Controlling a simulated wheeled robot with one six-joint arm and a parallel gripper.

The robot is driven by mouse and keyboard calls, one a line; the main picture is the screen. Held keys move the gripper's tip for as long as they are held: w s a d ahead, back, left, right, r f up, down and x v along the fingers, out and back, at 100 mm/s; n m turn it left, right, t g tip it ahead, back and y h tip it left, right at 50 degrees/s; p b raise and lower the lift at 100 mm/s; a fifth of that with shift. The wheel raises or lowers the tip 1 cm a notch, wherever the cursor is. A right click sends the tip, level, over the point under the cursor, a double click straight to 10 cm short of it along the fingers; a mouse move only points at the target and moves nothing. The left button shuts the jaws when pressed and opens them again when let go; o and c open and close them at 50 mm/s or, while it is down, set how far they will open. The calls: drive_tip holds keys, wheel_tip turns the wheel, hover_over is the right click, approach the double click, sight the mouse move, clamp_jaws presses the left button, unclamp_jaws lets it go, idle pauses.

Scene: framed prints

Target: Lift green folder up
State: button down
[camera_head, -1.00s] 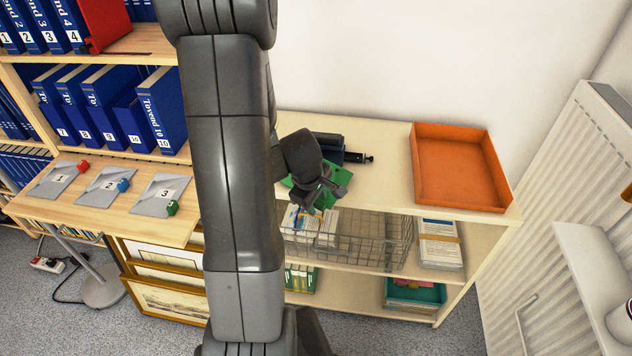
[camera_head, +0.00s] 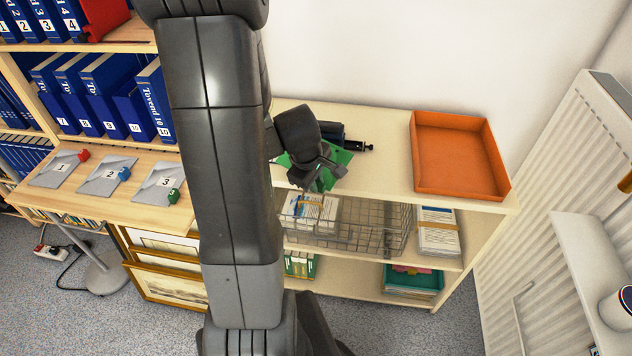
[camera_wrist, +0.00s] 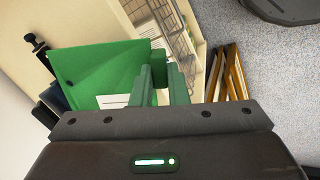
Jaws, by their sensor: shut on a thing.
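The green folder (camera_head: 340,156) is above the top of the low shelf, partly hidden behind my gripper (camera_head: 322,178) in the head view. In the wrist view the green folder (camera_wrist: 95,68) spreads out to the left of my gripper (camera_wrist: 160,78), with a white label near its lower edge. I cannot tell exactly how far the folder is clear of the shelf top.
An orange tray (camera_head: 460,158) stands on the shelf top (camera_head: 385,180) at right. A dark object with a black rod (camera_head: 358,147) lies behind the folder. A wire basket (camera_head: 360,232) is below. Numbered grey envelopes (camera_head: 110,175) lie on the desk at left.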

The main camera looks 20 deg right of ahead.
drive_tip(key=s+a+b, duration=0.2)
drive_tip(key=s+a, duration=0.7)
drive_tip(key=s, duration=0.5)
drive_tip(key=shift+s, duration=0.25)
drive_tip(key=shift+f, duration=0.1)
wheel_tip(320, 180, up, 6)
drive_tip(key=p, duration=0.5)
idle(0.5)
